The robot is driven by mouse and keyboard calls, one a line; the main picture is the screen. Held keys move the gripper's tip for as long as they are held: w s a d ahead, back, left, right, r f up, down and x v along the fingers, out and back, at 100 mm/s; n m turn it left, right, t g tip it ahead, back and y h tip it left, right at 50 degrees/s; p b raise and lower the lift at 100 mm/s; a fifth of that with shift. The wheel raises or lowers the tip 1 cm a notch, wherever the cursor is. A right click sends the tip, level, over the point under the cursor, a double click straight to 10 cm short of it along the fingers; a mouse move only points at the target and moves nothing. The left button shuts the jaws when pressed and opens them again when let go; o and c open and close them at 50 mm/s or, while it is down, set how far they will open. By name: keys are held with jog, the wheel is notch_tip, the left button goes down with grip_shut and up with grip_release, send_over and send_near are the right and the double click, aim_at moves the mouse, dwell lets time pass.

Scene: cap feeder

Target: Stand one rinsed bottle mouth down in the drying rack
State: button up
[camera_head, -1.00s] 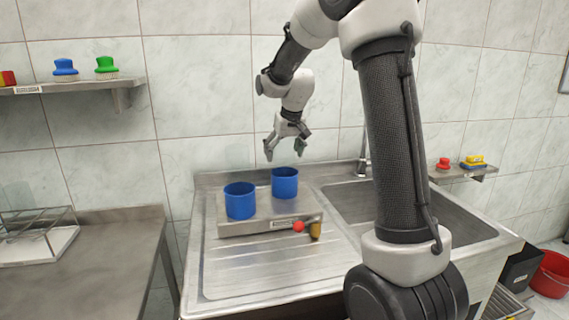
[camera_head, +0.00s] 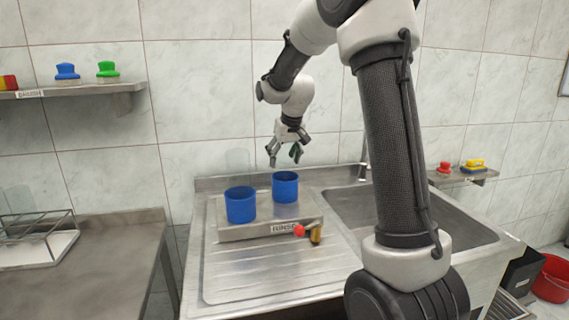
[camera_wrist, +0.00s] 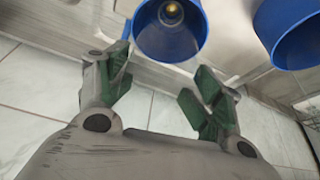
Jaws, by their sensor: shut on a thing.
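My gripper (camera_head: 285,154) is above the right blue cup (camera_head: 285,187) of the rinser. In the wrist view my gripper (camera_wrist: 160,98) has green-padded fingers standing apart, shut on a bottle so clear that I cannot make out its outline. A blue cup with a brass nozzle inside (camera_wrist: 165,42) shows just beyond the fingertips. The drying rack (camera_head: 40,240), a thin metal frame on a white tray, stands on the left counter, cut by the picture's edge. A faint clear shape, perhaps a bottle, shows above the left blue cup (camera_head: 240,205).
The rinser base (camera_head: 240,231) has a red button (camera_head: 299,231) and a yellow lever (camera_head: 316,235). It stands on a ribbed steel drainboard (camera_head: 250,275) beside a sink. The left counter (camera_head: 120,245) is bare near the rack. A shelf with brushes (camera_head: 110,88) hangs above it.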

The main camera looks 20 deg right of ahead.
notch_tip(320, 180, up, 24)
jog(key=shift+f, duration=0.1)
jog(key=c, duration=0.4)
jog(key=shift+o, duration=0.2)
jog(key=shift+a, duration=0.15)
dwell(0.3)
